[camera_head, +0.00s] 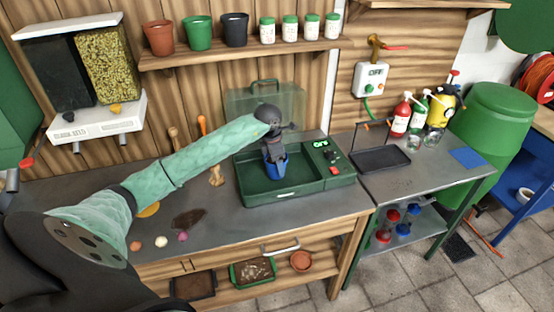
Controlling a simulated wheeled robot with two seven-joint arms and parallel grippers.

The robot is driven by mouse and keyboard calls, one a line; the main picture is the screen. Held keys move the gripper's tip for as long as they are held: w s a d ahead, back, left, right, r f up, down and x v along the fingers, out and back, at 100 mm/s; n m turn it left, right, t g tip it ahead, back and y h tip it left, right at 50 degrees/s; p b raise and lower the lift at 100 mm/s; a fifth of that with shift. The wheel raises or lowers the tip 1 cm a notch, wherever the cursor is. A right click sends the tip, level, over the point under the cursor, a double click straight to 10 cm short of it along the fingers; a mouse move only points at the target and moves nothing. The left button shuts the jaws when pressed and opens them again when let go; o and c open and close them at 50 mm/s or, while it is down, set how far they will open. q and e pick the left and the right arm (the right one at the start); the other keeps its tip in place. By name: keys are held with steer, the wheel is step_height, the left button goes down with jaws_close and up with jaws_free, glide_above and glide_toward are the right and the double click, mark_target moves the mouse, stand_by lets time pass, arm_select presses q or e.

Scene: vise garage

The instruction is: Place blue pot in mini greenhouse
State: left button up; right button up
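The mini greenhouse is a dark green tray (318,187) on the workbench, with its clear green lid (245,103) standing open at the back. A display on its right side reads ON. The small blue pot (275,171) is inside the tray area, near its middle, and looks upright. My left gripper (274,157) reaches in from the left and points down, with its dark fingers at the pot's rim, and appears shut on it. I cannot tell whether the pot's base touches the tray floor. My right gripper is not in view.
A shelf (240,52) above holds red, green and black pots and several jars. Small tools hang behind my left arm. A dark tray (380,160), bottles and glasses stand on the side table at right. A seed dispenser (97,120) is at upper left.

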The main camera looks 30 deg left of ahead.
arm_select(q)
steer(key=shift+f, duration=0.1)
stand_by(0.3)
steer(key=shift+f, duration=0.1)
steer(key=o, duration=1.1)
